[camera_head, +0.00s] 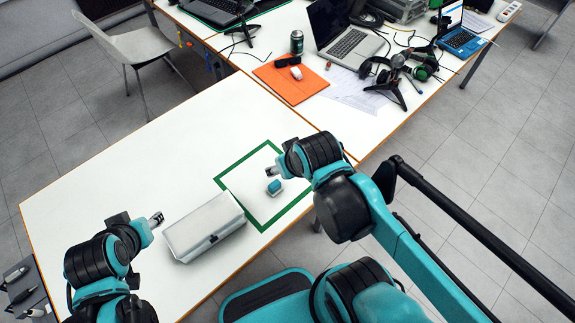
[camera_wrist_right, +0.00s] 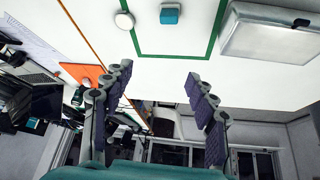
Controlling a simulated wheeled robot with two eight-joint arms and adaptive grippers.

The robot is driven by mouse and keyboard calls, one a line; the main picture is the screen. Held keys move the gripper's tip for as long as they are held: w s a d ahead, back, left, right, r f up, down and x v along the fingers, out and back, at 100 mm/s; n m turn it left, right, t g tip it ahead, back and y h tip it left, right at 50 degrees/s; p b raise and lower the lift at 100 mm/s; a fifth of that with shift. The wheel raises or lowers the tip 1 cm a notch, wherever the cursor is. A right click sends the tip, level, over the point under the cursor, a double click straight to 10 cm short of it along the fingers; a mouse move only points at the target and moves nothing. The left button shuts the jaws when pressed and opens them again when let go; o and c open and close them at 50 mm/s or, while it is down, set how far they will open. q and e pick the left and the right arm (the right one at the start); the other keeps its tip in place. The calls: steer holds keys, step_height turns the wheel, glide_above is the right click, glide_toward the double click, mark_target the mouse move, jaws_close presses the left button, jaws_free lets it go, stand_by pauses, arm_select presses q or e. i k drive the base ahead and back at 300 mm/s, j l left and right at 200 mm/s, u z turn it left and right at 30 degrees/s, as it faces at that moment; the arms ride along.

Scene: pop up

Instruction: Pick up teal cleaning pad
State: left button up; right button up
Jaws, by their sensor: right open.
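The teal cleaning pad (camera_head: 273,187) is a small block lying on the white table, inside a green-outlined square (camera_head: 233,196). It also shows at the top of the right wrist view (camera_wrist_right: 170,15). My right gripper (camera_head: 271,171) is raised over the square, close to the pad in the head view. In the right wrist view its two fingers (camera_wrist_right: 160,75) are spread apart, with nothing between them. My left gripper (camera_head: 157,219) hangs near the left end of a pale case, apart from the pad; its fingers are too small to judge.
The pale case (camera_head: 205,226) lies left of the green square. A white round object (camera_wrist_right: 124,20) is beside the pad in the right wrist view. An orange mat (camera_head: 291,82), a can (camera_head: 296,42) and laptops occupy the far table. The near table's left part is clear.

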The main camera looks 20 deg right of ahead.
mark_target(274, 188)
steer(key=l+u, duration=0.1)
steer(key=u, duration=0.3)
steer(key=l+u, duration=0.15)
steer(key=u, duration=0.25)
steer(key=k+u, duration=0.1)
steer(key=u, duration=0.3)
steer(key=k+l+u, duration=0.1)
steer(key=u, duration=0.3)
steer(key=k+l, duration=0.6)
steer(key=k+u, duration=0.05)
steer(key=k, duration=0.05)
